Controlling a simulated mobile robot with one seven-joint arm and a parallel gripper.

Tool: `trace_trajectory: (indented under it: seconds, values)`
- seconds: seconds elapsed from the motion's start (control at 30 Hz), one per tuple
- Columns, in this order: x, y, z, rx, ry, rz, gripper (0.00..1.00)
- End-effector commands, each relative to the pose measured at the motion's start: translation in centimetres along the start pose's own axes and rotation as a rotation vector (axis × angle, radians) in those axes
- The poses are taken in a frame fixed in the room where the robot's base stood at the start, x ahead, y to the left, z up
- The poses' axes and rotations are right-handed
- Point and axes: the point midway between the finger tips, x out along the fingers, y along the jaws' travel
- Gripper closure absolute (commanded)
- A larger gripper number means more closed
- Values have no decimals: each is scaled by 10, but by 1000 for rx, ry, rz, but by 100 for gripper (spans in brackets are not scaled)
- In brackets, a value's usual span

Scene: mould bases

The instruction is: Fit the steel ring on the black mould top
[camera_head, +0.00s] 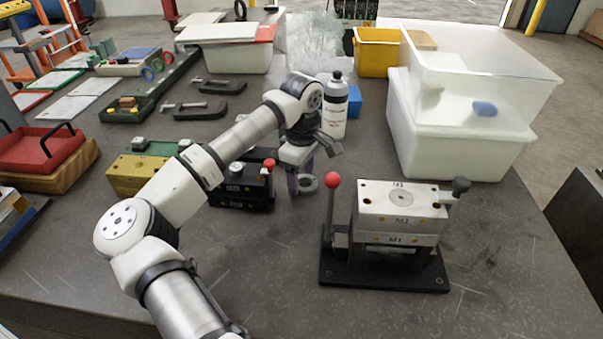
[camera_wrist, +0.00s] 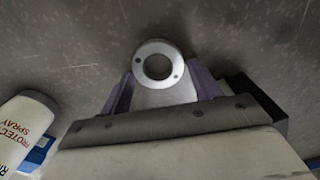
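The steel ring (camera_wrist: 158,65) is a flat grey ring with small holes in its face. In the wrist view it sits at the tips of the purple fingers of my gripper (camera_wrist: 160,76). The fingers stand apart, one on each side of it. I cannot tell whether they press on it. In the head view the ring (camera_head: 307,183) shows low beside the fingers of my gripper (camera_head: 299,184), at or near the table. The black mould (camera_head: 240,187) stands to its left, with a round fitting on top; my arm partly hides it.
A steel mould (camera_head: 400,205) marked M2 and M1 stands in a black stand with a red-knobbed lever (camera_head: 332,180), right of my gripper. A yellow mould (camera_head: 140,175) is left of the black one. A spray bottle (camera_head: 335,107) stands behind my gripper. White bins (camera_head: 460,120) fill the back right.

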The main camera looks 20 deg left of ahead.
Motion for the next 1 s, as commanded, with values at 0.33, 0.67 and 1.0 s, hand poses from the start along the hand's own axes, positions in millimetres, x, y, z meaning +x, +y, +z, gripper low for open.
trace_trajectory:
  seconds: [0.33, 0.67, 1.0]
  values:
    - [-1, 0, 0, 0, 0, 1, 79]
    - [-9, 0, 0, 0, 1, 1, 79]
    - [-21, 0, 0, 0, 1, 1, 79]
